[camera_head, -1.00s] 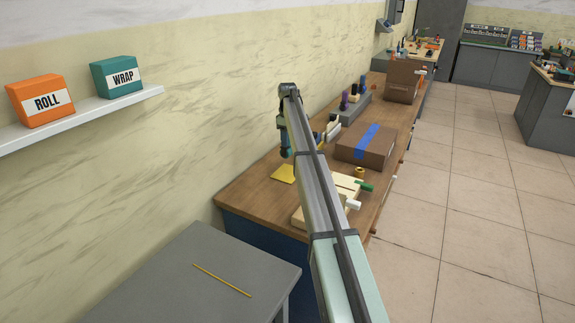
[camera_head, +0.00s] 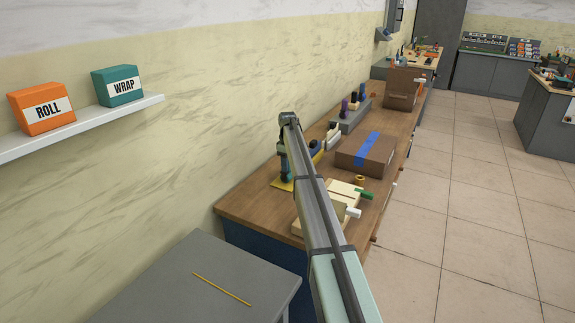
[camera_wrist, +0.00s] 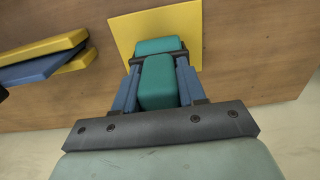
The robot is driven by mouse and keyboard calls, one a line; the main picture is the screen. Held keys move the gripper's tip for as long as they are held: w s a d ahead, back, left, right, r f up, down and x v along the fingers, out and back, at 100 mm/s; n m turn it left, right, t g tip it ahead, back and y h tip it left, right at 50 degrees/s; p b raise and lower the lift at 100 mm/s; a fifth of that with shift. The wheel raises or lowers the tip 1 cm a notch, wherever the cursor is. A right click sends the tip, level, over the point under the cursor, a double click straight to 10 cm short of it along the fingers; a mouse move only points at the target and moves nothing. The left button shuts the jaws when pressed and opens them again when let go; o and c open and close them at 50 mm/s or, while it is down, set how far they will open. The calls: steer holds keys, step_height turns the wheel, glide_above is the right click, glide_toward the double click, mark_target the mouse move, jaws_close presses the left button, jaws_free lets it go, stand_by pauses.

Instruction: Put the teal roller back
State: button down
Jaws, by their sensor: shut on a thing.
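The teal roller (camera_wrist: 159,82) is held between the fingers of my gripper (camera_wrist: 158,65) in the wrist view. Its far end lies over a yellow square (camera_wrist: 185,25) on the wooden bench. I cannot tell whether the roller touches the square. In the head view my gripper (camera_head: 286,177) is low over the yellow square (camera_head: 277,185), partly hidden by my arm.
A yellow and blue object (camera_wrist: 48,58) lies left of the gripper in the wrist view. The bench's near left corner is clear.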

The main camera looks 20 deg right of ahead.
steer(key=shift+f, duration=0.2)
steer(key=c, duration=0.6)
jaws_free()
steer(key=shift+c, duration=0.2)
step_height(320, 180, up, 14)
steer(key=shift+d, duration=0.2)
